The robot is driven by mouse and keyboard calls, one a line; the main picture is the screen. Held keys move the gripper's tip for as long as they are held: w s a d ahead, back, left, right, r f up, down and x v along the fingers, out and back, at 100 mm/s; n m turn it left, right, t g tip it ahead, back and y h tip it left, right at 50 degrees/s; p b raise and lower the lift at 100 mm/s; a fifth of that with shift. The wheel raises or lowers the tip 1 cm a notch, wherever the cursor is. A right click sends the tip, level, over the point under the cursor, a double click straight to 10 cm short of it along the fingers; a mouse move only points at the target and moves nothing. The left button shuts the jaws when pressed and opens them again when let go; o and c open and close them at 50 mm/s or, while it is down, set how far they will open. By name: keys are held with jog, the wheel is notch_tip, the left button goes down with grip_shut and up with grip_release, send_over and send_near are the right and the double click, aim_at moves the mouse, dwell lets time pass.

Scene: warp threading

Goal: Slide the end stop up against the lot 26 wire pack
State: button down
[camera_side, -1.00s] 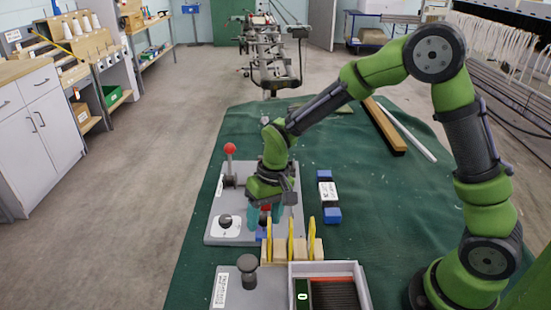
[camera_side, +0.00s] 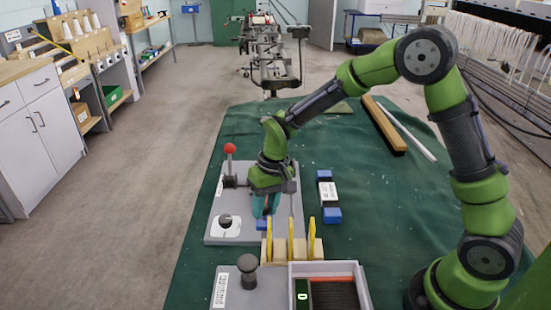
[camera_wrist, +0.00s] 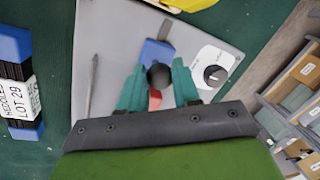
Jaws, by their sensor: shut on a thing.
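My gripper (camera_side: 266,208) has teal fingers, pointing down over the grey base plate (camera_side: 226,238). In the wrist view the fingers (camera_wrist: 158,88) are closed around a dark round knob (camera_wrist: 159,76) with a red part (camera_wrist: 155,99) beside it. A blue block (camera_wrist: 155,54) lies just beyond the knob on the plate. Whether the knob belongs to the end stop cannot be told. A pack with blue ends and a white label (camera_side: 327,194) lies on the green mat beside the plate. Its label in the wrist view (camera_wrist: 19,102) seems to read "HEDDLES LOT 29". I cannot make out a lot 26 label.
A red-knobbed lever (camera_side: 230,150) and a black dial (camera_side: 225,221) stand on the plate. The mat (camera_side: 365,225) is clear at right.

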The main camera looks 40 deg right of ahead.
jog(key=c, duration=0.8)
grip_release()
jog(key=shift+s+a, duration=0.1)
jog(key=shift+r, duration=0.1)
jog(key=shift+s+d+r, duration=0.1)
jog(key=shift+d+r, duration=0.45)
jog(key=shift+r, duration=2.2)
jog(key=shift+s+d+r, duration=0.15)
jog(key=shift+d+r, duration=0.35)
jog(key=shift+r, duration=2.25)
jog(key=shift+s+d+r, duration=0.1)
jog(key=shift+d+r, duration=0.45)
jog(key=shift+r, duration=2.2)
jog(key=shift+a, duration=0.1)
